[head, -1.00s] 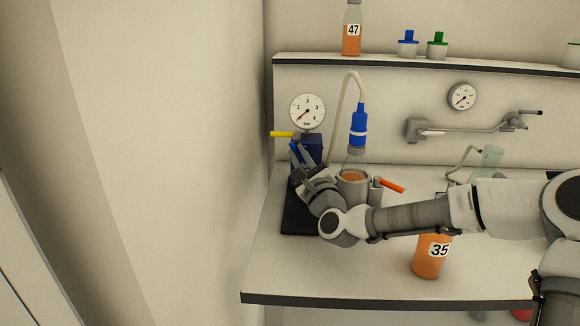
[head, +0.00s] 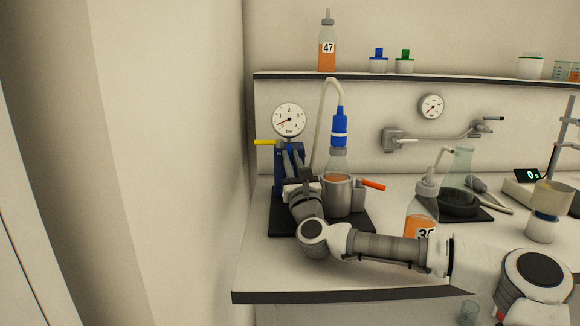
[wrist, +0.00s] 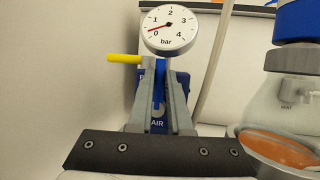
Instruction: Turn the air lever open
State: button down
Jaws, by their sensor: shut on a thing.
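The air unit is a dark blue block (head: 281,180) labelled AIR, with its front also in the wrist view (wrist: 157,124). A blue lever (wrist: 160,88) stands upright on its front, between the fingers. My gripper (wrist: 159,78) is shut on this lever; the fingers hide parts of it. In the head view my gripper (head: 290,153) is in front of the block and hides the lever. A round bar gauge (head: 289,120) sits above, its needle near 0. A yellow handle (head: 266,142) points left from the top of the block.
A metal holder (head: 338,195) with a bottle of orange liquid (head: 337,162) and an orange-red handle (head: 373,184) stands close to the right of my gripper. Bottle 35 (head: 421,222) stands behind my forearm. A wall (head: 170,150) closes off the left side.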

jog(key=shift+d+r, duration=0.1)
dwell(0.3)
jog(key=c, duration=1.1)
grip_release()
jog(key=shift+s+d+f, duration=0.15)
jog(key=shift+s+f, duration=0.15)
jog(key=shift+s, duration=0.2)
jog(key=s+d+p, duration=0.1)
jog(key=s, duration=0.3)
jog(key=s+d, duration=0.1)
jog(key=s, duration=0.4)
jog(key=s+d+p, duration=0.1)
jog(key=s, duration=0.3)
jog(key=shift+s+d+f+p, duration=0.15)
jog(key=shift+f+p, duration=0.15)
jog(key=shift+f, duration=0.05)
